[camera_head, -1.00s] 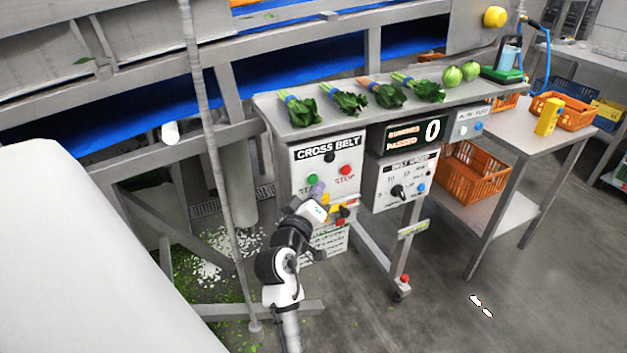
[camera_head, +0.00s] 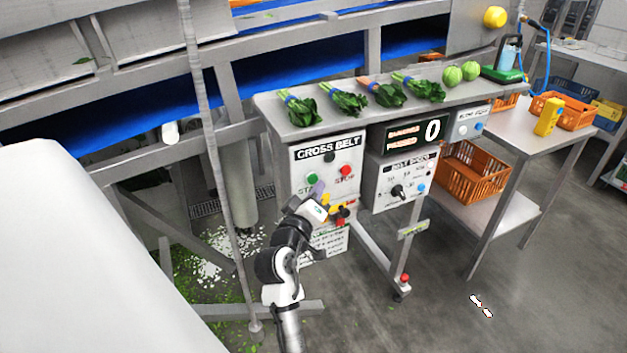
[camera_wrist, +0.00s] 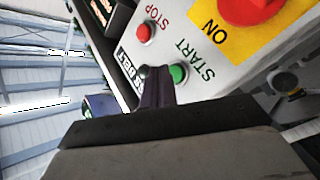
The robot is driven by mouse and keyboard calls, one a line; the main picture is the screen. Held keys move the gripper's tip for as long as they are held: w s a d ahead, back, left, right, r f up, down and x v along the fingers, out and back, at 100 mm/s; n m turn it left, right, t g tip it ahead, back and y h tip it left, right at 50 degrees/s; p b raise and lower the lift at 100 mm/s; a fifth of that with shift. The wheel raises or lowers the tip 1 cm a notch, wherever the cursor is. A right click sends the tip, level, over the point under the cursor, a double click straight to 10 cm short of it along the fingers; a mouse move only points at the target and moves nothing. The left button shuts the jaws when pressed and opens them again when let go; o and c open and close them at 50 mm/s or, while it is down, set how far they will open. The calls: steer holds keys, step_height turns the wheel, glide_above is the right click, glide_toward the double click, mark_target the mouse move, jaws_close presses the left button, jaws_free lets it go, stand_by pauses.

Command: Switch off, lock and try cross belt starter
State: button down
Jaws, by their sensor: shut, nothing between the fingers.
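The cross belt starter (camera_head: 328,158) is a light grey box under the bench's left end. Its green START button (camera_head: 312,178) and red STOP button (camera_head: 345,170) show above a partly hidden yellow and red area (camera_head: 337,211). My gripper (camera_head: 318,188) is in front of the box, just below START, shut and empty. In the wrist view its dark purple fingers (camera_wrist: 156,86) point toward the panel, beside the green START button (camera_wrist: 178,73); contact cannot be told. The red STOP button (camera_wrist: 145,33) is beyond. A red switch (camera_wrist: 248,8) sits on a yellow plate marked ON.
Greens lie on the bench (camera_head: 290,122). A grey post (camera_head: 212,150) stands left of my arm. A side table (camera_head: 520,135) stands right, with open floor in front.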

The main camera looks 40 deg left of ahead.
steer(key=shift+w+a, duration=0.1)
steer(key=shift+a, duration=0.05)
steer(key=shift+w+a, duration=0.1)
steer(key=shift+a, duration=0.1)
steer(key=shift+w+a, duration=0.1)
steer(key=shift+a, duration=0.35)
stand_by(0.5)
steer(key=shift+d, duration=0.15)
stand_by(0.3)
steer(key=shift+s+d, duration=0.3)
steer(key=shift+d, duration=0.4)
steer(key=d, duration=0.1)
steer(key=s+d, duration=0.1)
steer(key=d, duration=0.1)
steer(key=s+d, duration=0.1)
steer(key=shift+d, duration=0.3)
stand_by(0.6)
